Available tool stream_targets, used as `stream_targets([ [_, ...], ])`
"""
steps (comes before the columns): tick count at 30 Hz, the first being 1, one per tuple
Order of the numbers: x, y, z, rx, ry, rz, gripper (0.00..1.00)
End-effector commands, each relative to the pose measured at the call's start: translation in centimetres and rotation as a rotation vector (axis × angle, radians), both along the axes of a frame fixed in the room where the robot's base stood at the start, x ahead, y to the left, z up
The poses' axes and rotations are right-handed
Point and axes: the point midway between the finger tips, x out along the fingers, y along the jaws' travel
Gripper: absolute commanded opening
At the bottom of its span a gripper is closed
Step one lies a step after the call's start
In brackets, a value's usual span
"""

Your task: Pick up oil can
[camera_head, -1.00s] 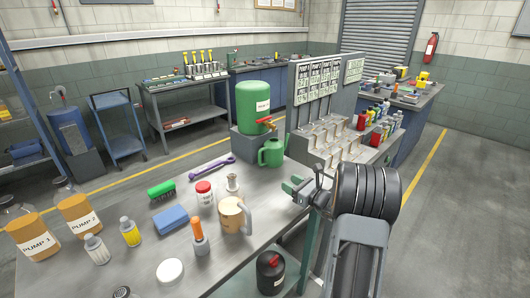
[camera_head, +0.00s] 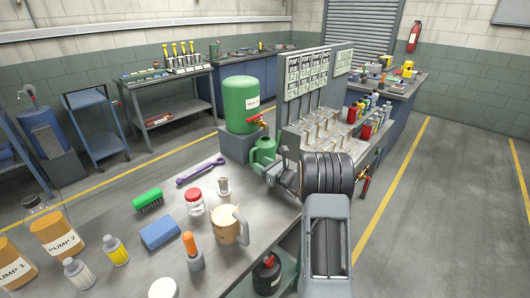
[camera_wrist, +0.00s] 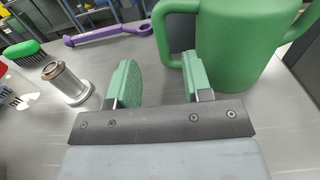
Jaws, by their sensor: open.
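The green oil can (camera_head: 263,151) stands at the back right of the grey workbench, just in front of the big green drum. In the wrist view the can (camera_wrist: 240,42) fills the upper right, with its looped handle on its left side. My gripper (camera_wrist: 160,84) is open with nothing between its green-padded fingers. The right finger is close to the can's handle; I cannot tell whether they touch. In the head view my gripper (camera_head: 271,171) is in front of the can and hides its lower part.
The green drum (camera_head: 241,104) with a red tap stands behind the can. A metal cup (camera_head: 223,189), a purple wrench (camera_head: 201,171), a red-lidded jar (camera_head: 194,202) and a beige mug (camera_head: 229,225) are to the left. A slotted rack (camera_head: 322,135) stands at the right.

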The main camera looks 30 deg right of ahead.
Motion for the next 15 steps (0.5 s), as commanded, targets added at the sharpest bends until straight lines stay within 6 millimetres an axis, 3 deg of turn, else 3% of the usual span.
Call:
stream_targets([
  [15, 4.8, 1.7, 0.0, -0.001, 0.001, -0.002, 0.46],
])
